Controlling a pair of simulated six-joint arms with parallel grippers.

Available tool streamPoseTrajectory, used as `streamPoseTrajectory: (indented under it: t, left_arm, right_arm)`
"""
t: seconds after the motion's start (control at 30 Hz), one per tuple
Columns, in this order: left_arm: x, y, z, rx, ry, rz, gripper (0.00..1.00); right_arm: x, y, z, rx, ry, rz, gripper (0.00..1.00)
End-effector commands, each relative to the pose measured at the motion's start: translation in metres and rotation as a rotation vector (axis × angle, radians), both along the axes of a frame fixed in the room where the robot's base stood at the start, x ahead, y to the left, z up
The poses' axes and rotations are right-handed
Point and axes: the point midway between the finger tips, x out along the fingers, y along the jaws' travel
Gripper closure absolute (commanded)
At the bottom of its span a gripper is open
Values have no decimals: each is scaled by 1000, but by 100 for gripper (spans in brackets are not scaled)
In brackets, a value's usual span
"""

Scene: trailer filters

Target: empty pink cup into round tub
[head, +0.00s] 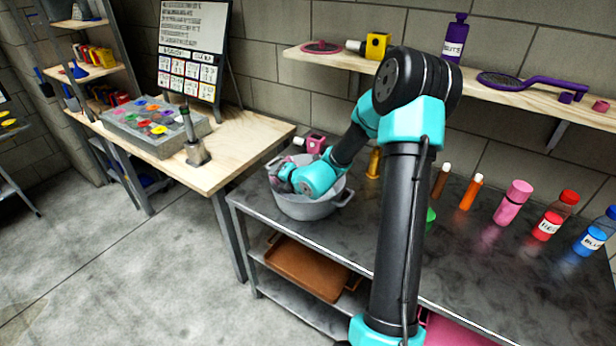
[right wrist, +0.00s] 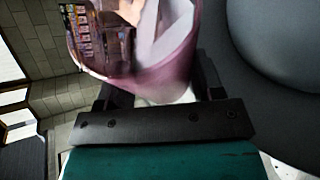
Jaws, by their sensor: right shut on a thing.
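The round tub (head: 308,208) is a grey pot-like vessel with side handles, on the left end of the dark metal bench. My right arm reaches down to it, and my right gripper (head: 283,173) is low at its mouth, largely hidden by my own wrist. In the right wrist view my right gripper is shut on the pink cup (right wrist: 168,78), a glossy, see-through pinkish vessel that looks tilted. The cup's contents cannot be made out. In the head view the cup is mostly hidden. My left gripper is not in view.
A pink block-like object (head: 316,143) stands behind the tub. Several bottles, including a pink one (head: 513,202) and a red one (head: 553,216), line the bench to the right. A wooden shelf (head: 340,60) hangs above. A wooden table (head: 235,150) adjoins on the left.

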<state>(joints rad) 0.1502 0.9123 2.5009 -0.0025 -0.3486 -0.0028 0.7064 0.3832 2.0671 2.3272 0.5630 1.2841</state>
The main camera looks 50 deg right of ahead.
Motion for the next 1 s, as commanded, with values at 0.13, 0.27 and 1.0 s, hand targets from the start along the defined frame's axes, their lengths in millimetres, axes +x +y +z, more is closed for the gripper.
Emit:
streamPoseTrajectory:
  t: [0.13, 0.27, 1.0]
  left_arm:
    - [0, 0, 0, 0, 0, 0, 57]
    - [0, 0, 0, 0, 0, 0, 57]
    - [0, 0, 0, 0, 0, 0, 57]
  right_arm:
    - [1, 0, 2, 14, -5, 1, 67]
    - [1, 1, 3, 26, -8, 2, 67]
    - [3, 3, 8, 97, -26, 5, 67]
